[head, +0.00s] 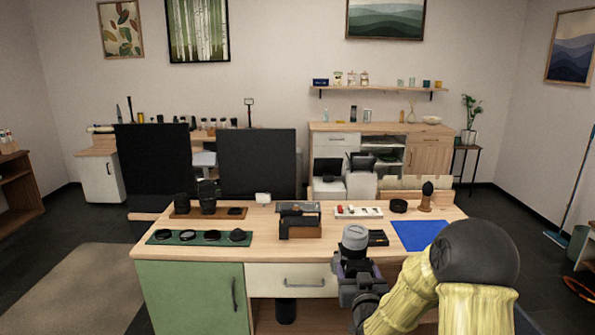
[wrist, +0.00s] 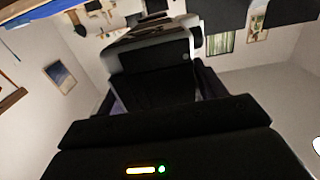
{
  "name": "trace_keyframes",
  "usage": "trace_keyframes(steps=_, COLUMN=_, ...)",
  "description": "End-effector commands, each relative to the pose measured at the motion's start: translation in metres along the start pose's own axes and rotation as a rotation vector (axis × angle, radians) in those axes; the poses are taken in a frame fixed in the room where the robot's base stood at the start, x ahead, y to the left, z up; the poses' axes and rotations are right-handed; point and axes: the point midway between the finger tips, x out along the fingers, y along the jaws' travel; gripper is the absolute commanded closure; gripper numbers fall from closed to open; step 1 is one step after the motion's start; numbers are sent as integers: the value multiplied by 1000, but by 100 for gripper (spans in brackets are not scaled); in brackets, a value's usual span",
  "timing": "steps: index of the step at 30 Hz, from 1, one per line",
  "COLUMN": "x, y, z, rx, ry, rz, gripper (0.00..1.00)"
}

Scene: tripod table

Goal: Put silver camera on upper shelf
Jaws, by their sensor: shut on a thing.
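The silver camera (head: 355,238) is between the fingers of my gripper (head: 355,262), above the front edge of the wooden desk in the head view. My gripper is shut on it. In the wrist view the silver and black camera (wrist: 155,45) fills the space between the dark fingers, seen close up, with its black side toward me. A long wooden wall shelf (head: 400,89) hangs at the back of the room and bears several jars and cups.
The desk (head: 205,254) holds a green mat (head: 165,238) with several round lenses, a blue sheet (head: 420,236), a white tray (head: 345,212) and a black round item (head: 398,206). A sideboard (head: 425,152) is below the wall shelf.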

Motion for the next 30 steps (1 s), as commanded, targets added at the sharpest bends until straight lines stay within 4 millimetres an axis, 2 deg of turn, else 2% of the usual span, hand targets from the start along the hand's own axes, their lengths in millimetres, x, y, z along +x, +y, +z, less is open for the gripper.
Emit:
trace_keyframes(steps=8, x=5, y=5, z=23, rx=-7, ry=4, rz=1, gripper=82)
trace_keyframes(steps=14, x=7, y=8, z=48, rx=-12, ry=2, rz=-2, gripper=82)
trace_keyframes(steps=23, x=6, y=2, z=113, rx=-19, ry=-2, rz=-23, gripper=82)
trace_keyframes(steps=30, x=-4, y=4, z=166, rx=-18, ry=0, rz=-21, gripper=82)
